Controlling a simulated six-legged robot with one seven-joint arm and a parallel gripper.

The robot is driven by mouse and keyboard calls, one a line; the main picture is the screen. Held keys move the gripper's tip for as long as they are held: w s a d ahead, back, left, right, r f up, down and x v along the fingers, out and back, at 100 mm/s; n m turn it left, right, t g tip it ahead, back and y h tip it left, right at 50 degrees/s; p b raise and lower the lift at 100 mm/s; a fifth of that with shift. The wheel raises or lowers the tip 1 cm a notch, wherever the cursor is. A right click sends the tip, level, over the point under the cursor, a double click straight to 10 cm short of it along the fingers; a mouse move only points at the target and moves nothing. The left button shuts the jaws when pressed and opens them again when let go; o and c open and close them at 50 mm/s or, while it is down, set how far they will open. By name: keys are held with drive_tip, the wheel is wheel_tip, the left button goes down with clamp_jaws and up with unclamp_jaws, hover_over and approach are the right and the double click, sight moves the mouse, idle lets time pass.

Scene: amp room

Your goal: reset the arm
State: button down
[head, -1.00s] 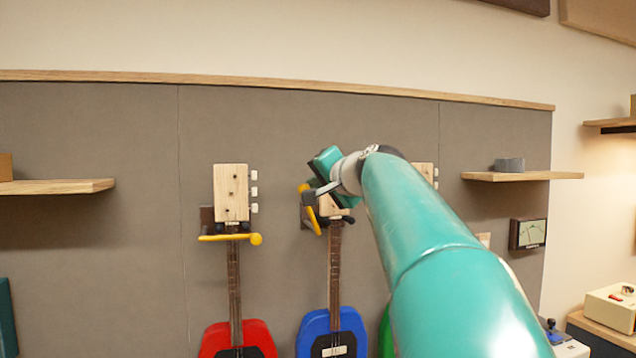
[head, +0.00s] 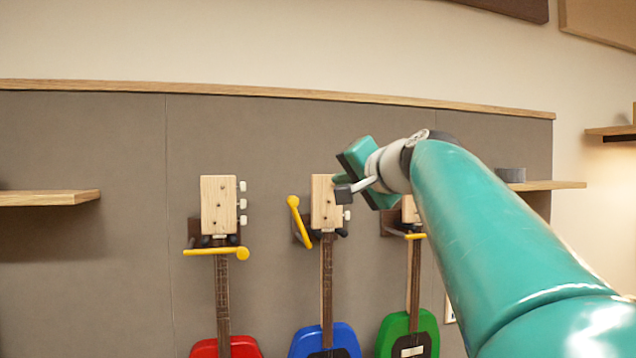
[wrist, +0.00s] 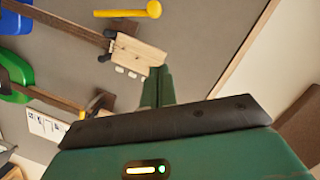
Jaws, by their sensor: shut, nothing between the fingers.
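My gripper (head: 358,158) is shut and empty, in front of the wall just right of the blue guitar's headstock (head: 324,202). In the wrist view the closed fingers (wrist: 156,78) appear close to that headstock (wrist: 138,52); I cannot tell if they touch. The blue guitar (head: 316,337) hangs upright on its wall hanger. The yellow bar (head: 299,220) there is tilted up beside the neck. My arm reaches in from the lower right and hides part of the wall.
A red guitar (head: 217,346) hangs left and a green guitar (head: 424,328) right, each with a level yellow bar across its neck. Wooden shelves stand out at left (head: 48,198) and right (head: 548,185). The wall panel (head: 100,130) above the guitars is bare.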

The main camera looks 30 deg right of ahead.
drive_tip(key=s+a+f+n+g+y, duration=0.1)
drive_tip(key=s+a+f+n+g, duration=0.2)
drive_tip(key=a+f, duration=0.65)
drive_tip(key=s+a+f+n+g+y, duration=0.25)
drive_tip(key=a+f, duration=0.35)
drive_tip(key=f, duration=0.6)
drive_tip(key=s+a+f+n+g+h, duration=0.1)
drive_tip(key=s+a+f+n+g, duration=0.1)
drive_tip(key=s+f, duration=0.4)
drive_tip(key=s+a+f+n+g+h, duration=0.1)
drive_tip(key=s+a+f+n+g, duration=0.2)
drive_tip(key=f, duration=1.3)
drive_tip(key=s+a+n, duration=0.1)
drive_tip(key=s+a, duration=0.2)
drive_tip(key=shift+s+a+f, duration=0.15)
drive_tip(key=shift+a, duration=0.15)
